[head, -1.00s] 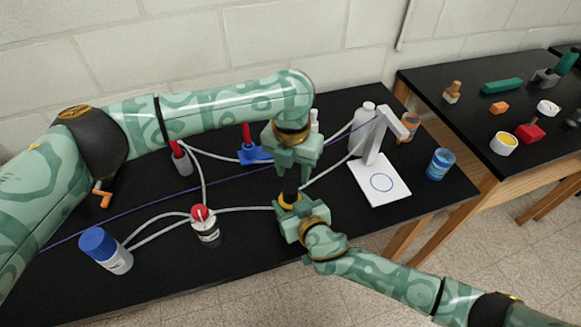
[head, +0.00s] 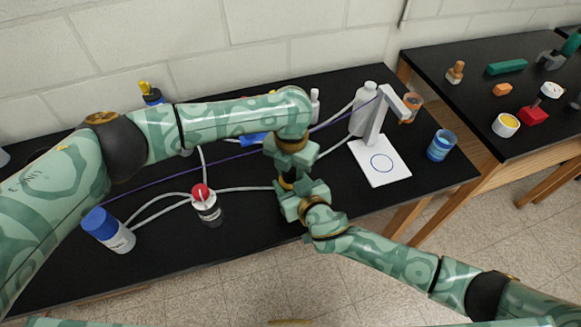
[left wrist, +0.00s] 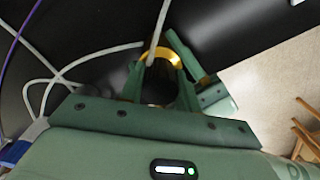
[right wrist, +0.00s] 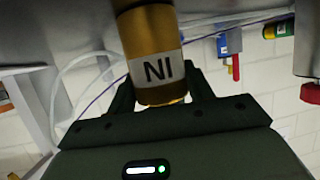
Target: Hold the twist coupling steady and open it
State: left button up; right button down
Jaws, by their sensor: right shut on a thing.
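The twist coupling shows in the head view as a small dark and yellow piece (head: 286,184), mostly hidden between my two grippers. In the right wrist view its gold body (right wrist: 150,35) carries a white label, seen upside down. My right gripper (head: 291,193) is shut on the coupling from the front. My left gripper (head: 287,172) points down from above, close over the coupling. In the left wrist view a gold ring (left wrist: 160,54) lies between its fingers (left wrist: 161,88). I cannot tell whether they touch it.
Grey hoses (head: 160,203) run across the black table. A white stand (head: 379,160), a grey bottle (head: 362,115) and a blue jar (head: 440,146) are to the right.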

pick_arm(q)
jog(key=c, duration=0.3)
jog(key=n, duration=0.8)
jog(key=shift+n, duration=0.3)
jog(key=n, duration=1)
jog(key=shift+r, duration=0.25)
jog(key=shift+r, duration=0.95)
jog(key=shift+r, duration=0.1)
